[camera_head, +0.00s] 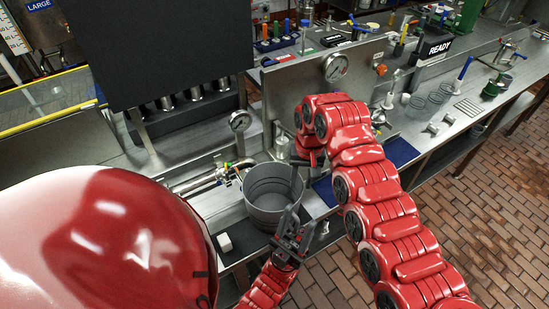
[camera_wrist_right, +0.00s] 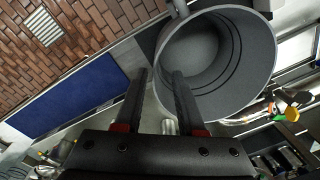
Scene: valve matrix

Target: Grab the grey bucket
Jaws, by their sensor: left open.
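The grey bucket (camera_head: 270,190) stands upright and open on the metal bench in the middle of the head view. In the right wrist view, the bucket (camera_wrist_right: 250,65) shows its round mouth and empty inside. My right gripper (camera_wrist_right: 160,71) is open at the bucket's rim. One finger overlaps the bucket's opening and the other is outside it; contact cannot be told. In the head view, the right arm largely hides its gripper. My left gripper (camera_head: 299,219) is open at the bucket's near right side, partly covering it.
A pipe with a valve (camera_head: 222,173) is close to the bucket's left. A small white block (camera_head: 224,242) lies at the front left. A blue mat (camera_head: 400,152) lies to the right. Gauges (camera_head: 335,67) stand behind. Brick floor (camera_head: 480,210) is clear at the right.

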